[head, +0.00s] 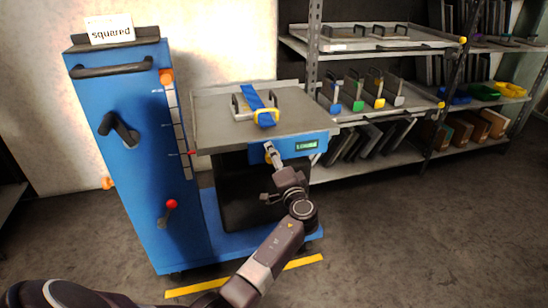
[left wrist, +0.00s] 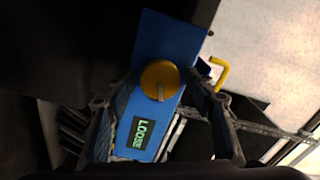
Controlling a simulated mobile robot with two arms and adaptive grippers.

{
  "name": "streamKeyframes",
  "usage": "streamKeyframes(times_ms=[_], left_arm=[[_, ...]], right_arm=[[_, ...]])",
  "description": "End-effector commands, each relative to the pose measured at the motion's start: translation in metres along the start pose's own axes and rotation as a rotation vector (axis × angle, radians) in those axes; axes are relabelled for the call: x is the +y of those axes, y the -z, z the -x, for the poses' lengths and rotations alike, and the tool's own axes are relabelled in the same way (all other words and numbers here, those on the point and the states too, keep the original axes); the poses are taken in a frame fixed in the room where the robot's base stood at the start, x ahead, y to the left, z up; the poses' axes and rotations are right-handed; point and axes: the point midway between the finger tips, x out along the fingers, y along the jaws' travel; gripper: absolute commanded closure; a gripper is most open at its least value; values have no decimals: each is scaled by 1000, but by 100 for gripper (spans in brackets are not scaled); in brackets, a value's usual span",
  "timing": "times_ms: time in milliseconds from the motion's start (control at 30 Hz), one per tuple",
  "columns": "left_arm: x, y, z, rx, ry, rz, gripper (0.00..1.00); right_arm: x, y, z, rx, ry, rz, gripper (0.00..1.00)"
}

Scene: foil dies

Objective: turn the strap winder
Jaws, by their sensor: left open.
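The strap winder is a round yellow knob (left wrist: 160,80) with a pale slot, on a blue panel (left wrist: 170,35) at the table's front. A green display (left wrist: 143,132) beside it reads LOOSE. In the head view the display (head: 307,145) is right of my gripper, which mostly hides the knob. My left gripper (head: 271,153) is open at the panel. In the left wrist view its fingers (left wrist: 158,88) stand on either side of the knob; I cannot tell whether they touch it. A blue strap (head: 252,97) with a yellow buckle (head: 266,114) lies over a handled plate on the table.
A blue cabinet (head: 140,190) with a black lever (head: 121,130) and a red-knobbed lever (head: 171,205) stands left of the table (head: 210,108). Shelves (head: 375,45) with handled plates and bins stand behind at right. The floor (head: 430,230) at right is clear.

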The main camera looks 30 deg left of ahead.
Motion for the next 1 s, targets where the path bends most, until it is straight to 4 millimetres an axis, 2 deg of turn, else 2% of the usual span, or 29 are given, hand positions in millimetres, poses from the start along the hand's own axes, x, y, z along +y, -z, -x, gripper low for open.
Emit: streamKeyframes(times_ms=[500,700,1000], left_arm=[[2,0,98,2,-4,2,50],[1,0,114,1,-2,1,50],[1,0,115,1,-2,0,48]], right_arm=[[0,0,0,-1,1,0,74],[0,0,0,-1,1,0,74],[0,0,0,-1,1,0,74]])
